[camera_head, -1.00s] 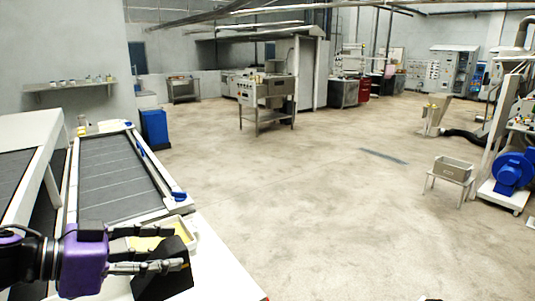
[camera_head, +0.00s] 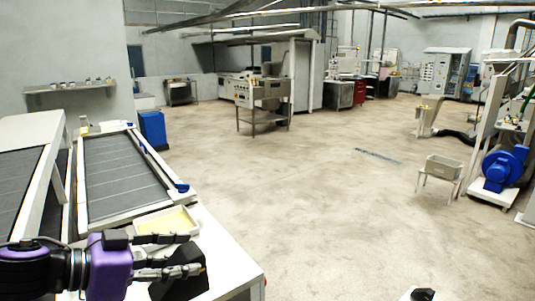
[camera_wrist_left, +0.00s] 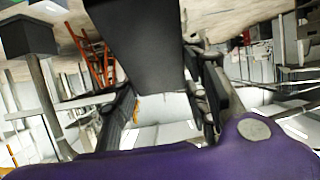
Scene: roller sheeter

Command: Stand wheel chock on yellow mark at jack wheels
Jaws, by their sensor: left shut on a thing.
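My left gripper (camera_head: 165,263) is at the lower left of the head view, over the white table end beside the conveyor. It is shut on a black wedge-shaped wheel chock (camera_head: 182,281). The chock (camera_wrist_left: 137,40) also shows between the fingers in the left wrist view, large and dark at the top. I cannot make out the yellow mark or the jack wheels.
A shallow tray with yellow contents (camera_head: 168,223) sits on the white table (camera_head: 228,262) just behind the gripper. The grey conveyor (camera_head: 122,175) lies beyond it. A blue bin (camera_head: 152,129) stands farther back. Open floor spreads to the right, with a small bin on a stand (camera_head: 441,170).

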